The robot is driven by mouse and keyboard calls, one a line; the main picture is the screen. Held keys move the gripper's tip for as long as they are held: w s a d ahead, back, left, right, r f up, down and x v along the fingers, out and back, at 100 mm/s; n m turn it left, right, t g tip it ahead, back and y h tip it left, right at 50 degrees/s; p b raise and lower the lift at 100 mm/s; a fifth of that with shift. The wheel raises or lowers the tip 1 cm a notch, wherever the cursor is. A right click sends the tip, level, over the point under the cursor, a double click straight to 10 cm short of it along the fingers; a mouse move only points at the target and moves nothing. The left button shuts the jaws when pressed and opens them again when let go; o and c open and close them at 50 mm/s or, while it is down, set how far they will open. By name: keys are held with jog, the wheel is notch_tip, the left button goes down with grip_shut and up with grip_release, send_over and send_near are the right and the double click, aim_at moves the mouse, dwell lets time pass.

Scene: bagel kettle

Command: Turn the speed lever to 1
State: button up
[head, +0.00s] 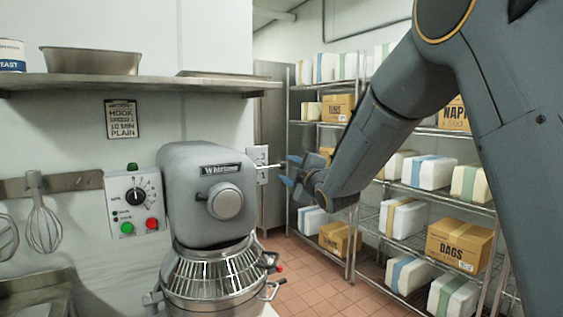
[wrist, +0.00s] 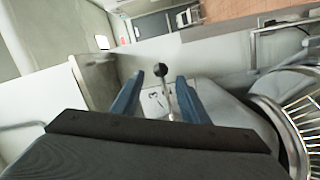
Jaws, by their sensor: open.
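The speed lever (head: 270,165) is a thin metal rod standing out from a pale number plate (head: 262,176) on the right side of the grey mixer (head: 208,190). In the wrist view, the lever's black round knob (wrist: 160,69) and shaft lie between the two blue fingers of my gripper (wrist: 160,79). Gaps show on both sides of the knob. In the head view my gripper (head: 289,170) is at the lever's outer end, with its fingers apart. A 3 shows on the plate (wrist: 155,101) in the wrist view; the lever's exact setting is hard to read.
A control box (head: 135,204) with a dial, green and red buttons is on the wall left of the mixer. A wire bowl guard (head: 212,270) is below the mixer head. Wire shelves (head: 411,215) with boxes stand behind my arm. A wall shelf (head: 130,83) hangs above.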

aim_at(283, 166)
jog(key=shift+p+x, duration=1.25)
jog(key=shift+x, duration=1.85)
grip_shut()
